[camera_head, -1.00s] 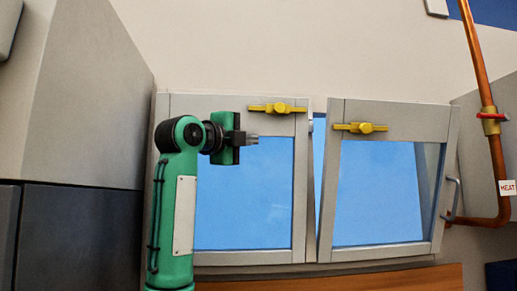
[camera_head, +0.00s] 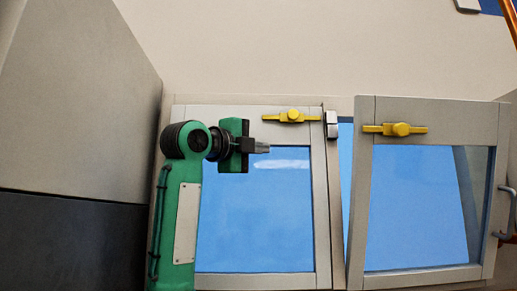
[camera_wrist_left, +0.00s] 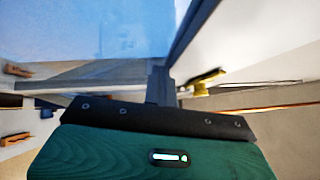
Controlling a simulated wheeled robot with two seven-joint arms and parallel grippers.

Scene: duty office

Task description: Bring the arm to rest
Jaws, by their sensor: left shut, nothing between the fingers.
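My left gripper (camera_head: 262,147) is at the end of my green left arm, in front of the upper left part of the left window. It points to the right. Its fingers are together with nothing between them. It looks apart from the yellow latch (camera_head: 291,116) above it, though the depth gap is hard to tell. In the left wrist view the picture is blurred, with my green gripper body across the bottom and a yellow latch (camera_wrist_left: 208,82) beyond. My right gripper is in neither view.
The left window (camera_head: 260,215) and the right window (camera_head: 415,205) have grey frames. The right one stands ajar, with a yellow latch (camera_head: 395,129) on top and a handle (camera_head: 506,215) at its right. A tall grey cabinet (camera_head: 80,110) stands close at left.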

